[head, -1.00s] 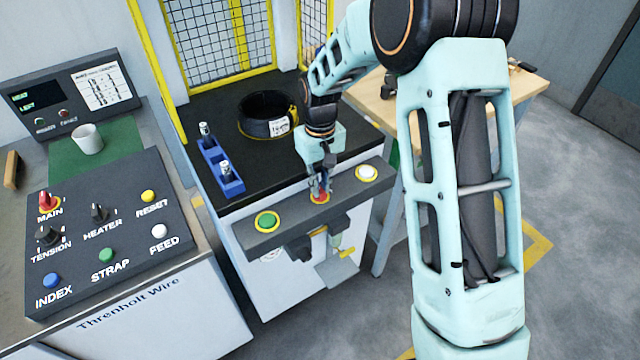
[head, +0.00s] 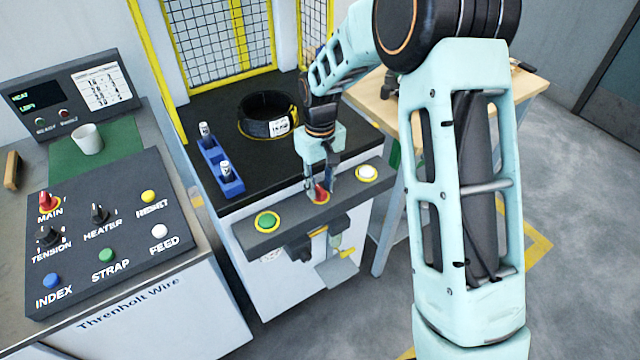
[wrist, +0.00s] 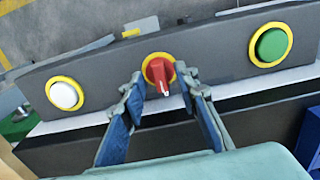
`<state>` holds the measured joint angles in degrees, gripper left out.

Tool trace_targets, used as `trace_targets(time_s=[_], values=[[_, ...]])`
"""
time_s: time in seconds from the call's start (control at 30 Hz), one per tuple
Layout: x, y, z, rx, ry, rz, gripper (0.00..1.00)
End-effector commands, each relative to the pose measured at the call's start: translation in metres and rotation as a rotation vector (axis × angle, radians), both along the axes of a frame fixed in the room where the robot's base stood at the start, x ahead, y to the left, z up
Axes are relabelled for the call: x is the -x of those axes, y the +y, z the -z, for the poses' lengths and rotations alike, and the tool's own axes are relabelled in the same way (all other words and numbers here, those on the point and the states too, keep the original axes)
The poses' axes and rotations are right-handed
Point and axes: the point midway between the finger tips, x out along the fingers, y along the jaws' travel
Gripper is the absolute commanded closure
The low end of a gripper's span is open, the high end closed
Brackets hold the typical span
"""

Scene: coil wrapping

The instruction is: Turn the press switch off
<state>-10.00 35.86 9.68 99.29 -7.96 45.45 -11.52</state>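The press switch is a red rotary knob (head: 319,193) on a yellow ring, in the middle of the grey panel bar (head: 345,189) at the front of the press. In the wrist view the red knob (wrist: 159,72) has its pointer end toward the bottom, slightly right. My gripper (head: 320,192) is open around the knob, one finger on each side. In the wrist view the open fingers (wrist: 158,82) show gaps to the knob on both sides, so nothing is gripped.
A green button (head: 267,221) and a white button (head: 368,173) flank the switch. Behind lie a black coil (head: 265,112) and a blue holder (head: 217,165). A control console (head: 115,225) with knobs stands at left. A wooden table (head: 400,115) is behind my arm.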

Motion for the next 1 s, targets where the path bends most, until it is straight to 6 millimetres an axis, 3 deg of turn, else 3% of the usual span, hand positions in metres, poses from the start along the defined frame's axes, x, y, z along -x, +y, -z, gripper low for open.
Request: trace_targets(time_s=[0.27, 0.7, 1.0], values=[[0.0, 0.0, -0.007, 0.0, -0.002, 0.001, 0.72], [-0.001, 0.0, -0.093, -0.001, -0.004, 0.001, 0.72], [0.0, 0.0, -0.12, -0.001, -0.001, 0.0, 0.72]])
